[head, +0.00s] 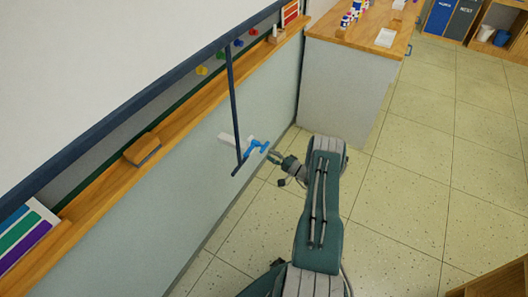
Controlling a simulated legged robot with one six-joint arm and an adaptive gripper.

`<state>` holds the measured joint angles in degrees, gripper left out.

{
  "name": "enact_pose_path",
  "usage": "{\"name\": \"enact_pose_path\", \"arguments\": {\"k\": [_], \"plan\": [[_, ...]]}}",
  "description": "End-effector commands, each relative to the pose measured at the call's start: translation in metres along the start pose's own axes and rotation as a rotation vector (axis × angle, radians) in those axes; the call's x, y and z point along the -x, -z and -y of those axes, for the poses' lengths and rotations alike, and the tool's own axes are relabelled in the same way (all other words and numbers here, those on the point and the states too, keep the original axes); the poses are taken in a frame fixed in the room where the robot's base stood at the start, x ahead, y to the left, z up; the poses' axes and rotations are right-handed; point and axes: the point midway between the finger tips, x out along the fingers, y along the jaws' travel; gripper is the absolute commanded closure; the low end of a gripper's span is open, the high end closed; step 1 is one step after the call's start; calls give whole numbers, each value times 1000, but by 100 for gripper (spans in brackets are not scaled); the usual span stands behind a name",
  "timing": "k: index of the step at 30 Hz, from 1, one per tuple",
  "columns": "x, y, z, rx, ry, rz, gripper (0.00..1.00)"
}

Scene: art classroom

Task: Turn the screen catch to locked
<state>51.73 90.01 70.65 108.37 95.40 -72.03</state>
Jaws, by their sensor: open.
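The screen catch shows as a bright blue handle (256,147) in front of a pale plate (233,138), beside the lower end of a dark vertical bar (233,105). The handle looks like a T or cross shape; I cannot read whether it stands at locked. My gripper (270,154) is just to the right of and below the blue handle. Its jaws are open and small in this view. I cannot tell whether a fingertip touches the handle.
A wooden ledge (95,201) runs along the wall, with a brown block (142,149) and coloured magnets (238,42) near it. A wood-topped cabinet (345,85) stands beyond. Shelving (500,45) is at the far right. The tiled floor (425,170) at right is clear.

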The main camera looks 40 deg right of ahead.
Motion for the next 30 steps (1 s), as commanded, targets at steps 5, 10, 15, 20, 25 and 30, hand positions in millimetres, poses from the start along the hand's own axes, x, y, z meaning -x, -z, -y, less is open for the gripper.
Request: {"name": "enact_pose_path", "arguments": {"k": [5, 10, 15, 20, 25, 30], "plan": [[40, 1, -1, -2, -1, -4, 43], [66, 0, -2, -3, -1, -2, 43], [77, 0, -2, -3, -2, 0, 43], [78, 0, -2, -2, -2, 0, 43], [77, 0, -2, -2, -2, 0, 43], [77, 0, -2, -2, -2, 1, 43]]}}
